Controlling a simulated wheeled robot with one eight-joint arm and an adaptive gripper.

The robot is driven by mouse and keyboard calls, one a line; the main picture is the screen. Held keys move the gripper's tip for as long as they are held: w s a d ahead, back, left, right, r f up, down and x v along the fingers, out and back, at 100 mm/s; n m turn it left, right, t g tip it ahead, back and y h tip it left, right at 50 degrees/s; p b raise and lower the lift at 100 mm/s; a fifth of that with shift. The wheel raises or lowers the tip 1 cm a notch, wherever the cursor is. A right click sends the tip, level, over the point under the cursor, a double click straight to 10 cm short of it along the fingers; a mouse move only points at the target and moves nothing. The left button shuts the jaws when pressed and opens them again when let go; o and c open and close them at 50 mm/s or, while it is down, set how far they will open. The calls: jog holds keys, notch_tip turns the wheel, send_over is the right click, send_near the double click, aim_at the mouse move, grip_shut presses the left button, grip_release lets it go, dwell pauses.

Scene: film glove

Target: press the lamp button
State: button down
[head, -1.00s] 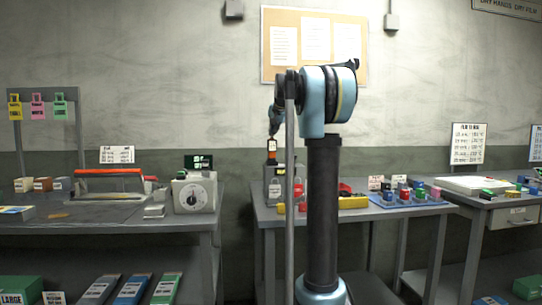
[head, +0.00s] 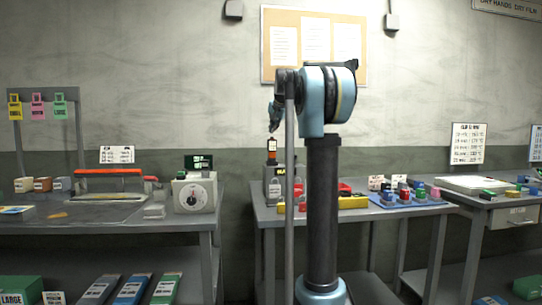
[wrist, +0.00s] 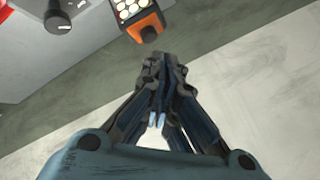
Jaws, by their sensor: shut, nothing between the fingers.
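In the wrist view this orange-edged unit (wrist: 131,22) shows a panel of pale round spots and a dark round end (wrist: 149,35). I cannot tell for certain which part is the lamp button. My gripper (head: 273,130) is just above the unit in the head view. In the wrist view my gripper (wrist: 154,58) is shut and empty, its tips close to the dark end. Contact does not show.
A black knob (wrist: 57,20) shows on a grey surface at the wrist view's upper left. A yellow tray (head: 352,202) and a blue rack with coloured pieces (head: 405,202) are further right on the table. A dial timer (head: 194,193) stands on the left table.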

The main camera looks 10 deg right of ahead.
jog(key=shift+r, duration=0.1)
jog(key=shift+r, duration=2.95)
jog(key=s+a+f+n+g+h, duration=0.1)
jog(key=s+f+n+g, duration=0.6)
jog(key=s+f, duration=4.6)
jog(key=s+n, duration=0.1)
jog(key=s, duration=0.2)
jog(key=shift+s+f, duration=0.3)
jog(key=shift+f, duration=0.1)
jog(key=shift+w+f, duration=0.2)
jog(key=shift+w, duration=0.3)
